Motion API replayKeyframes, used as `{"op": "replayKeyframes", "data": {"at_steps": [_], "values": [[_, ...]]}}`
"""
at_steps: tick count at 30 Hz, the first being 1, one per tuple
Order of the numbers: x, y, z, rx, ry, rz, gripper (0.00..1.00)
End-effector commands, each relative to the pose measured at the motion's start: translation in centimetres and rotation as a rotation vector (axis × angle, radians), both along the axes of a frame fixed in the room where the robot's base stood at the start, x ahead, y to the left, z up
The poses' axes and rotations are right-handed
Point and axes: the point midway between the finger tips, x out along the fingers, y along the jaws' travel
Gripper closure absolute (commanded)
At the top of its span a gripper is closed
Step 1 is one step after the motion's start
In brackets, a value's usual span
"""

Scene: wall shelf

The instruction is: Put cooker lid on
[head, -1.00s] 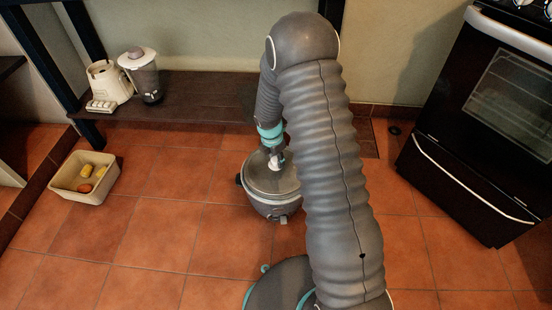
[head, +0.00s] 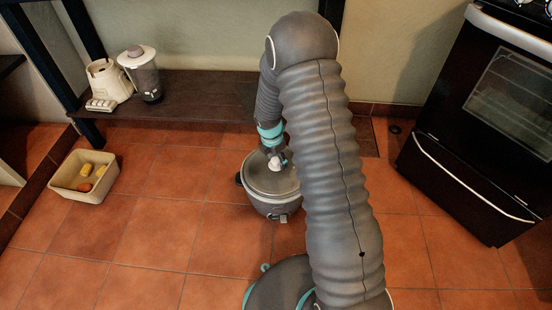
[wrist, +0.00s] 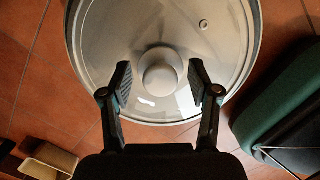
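The cooker (head: 272,207) is a grey pot standing on the tiled floor beside my arm. The round glass lid (head: 258,178) lies over its top and looks level; part of its right side is hidden behind my arm. The pale round knob (head: 275,163) sits at the lid's middle and also shows in the wrist view (wrist: 161,73). My gripper (wrist: 161,82) is open over the lid, with one finger on each side of the knob. A small gap shows between each finger and the knob.
A low dark shelf (head: 195,96) behind holds a white appliance (head: 107,82) and a blender-like jar (head: 142,74). A beige bin (head: 84,178) with several food items stands at left. A black oven (head: 483,130) stands at right. Floor left of the cooker is clear.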

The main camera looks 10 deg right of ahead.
Motion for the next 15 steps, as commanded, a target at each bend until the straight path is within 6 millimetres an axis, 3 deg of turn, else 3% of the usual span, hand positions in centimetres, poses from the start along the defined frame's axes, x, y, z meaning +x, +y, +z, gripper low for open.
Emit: {"op": "replayKeyframes", "data": {"at_steps": [9,15], "values": [[0.0,0.0,0.1,0.000,0.001,0.000,0.36],[-0.1,0.3,2.4,0.000,-0.002,-0.002,0.36]]}}
